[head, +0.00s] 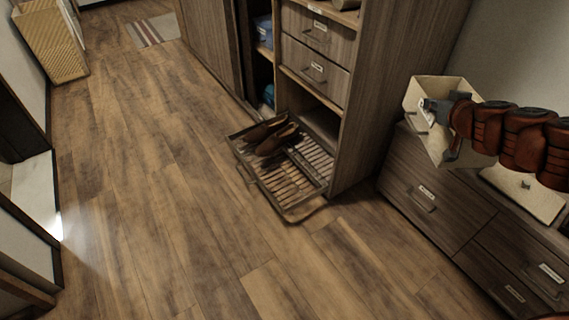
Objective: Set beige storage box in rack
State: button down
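A beige storage box (417,91) is at the right, tilted, in front of and above the dresser. My gripper (440,128) is at the box, with one finger over its opening and the other lower against its outer side. It looks shut on the box wall, though the arm hides part of the contact. A pulled-out slatted rack (283,184) sits low at the base of the tall cabinet. A pair of brown shoes (270,136) lies on its back part; the front slats are bare.
The tall wooden cabinet (361,100) has drawers and an open bay above the rack. A dresser (425,194) stands at the right, with another beige item (526,192) on top. The wooden floor left of the rack is clear. A wicker basket (50,45) and striped mat (155,31) are far left.

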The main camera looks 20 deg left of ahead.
aim_at(289, 175)
jog(key=u, duration=3.2)
jog(key=k, duration=1.3)
jog(key=z, duration=0.9)
jog(key=i, duration=1.65)
jog(key=z, duration=0.05)
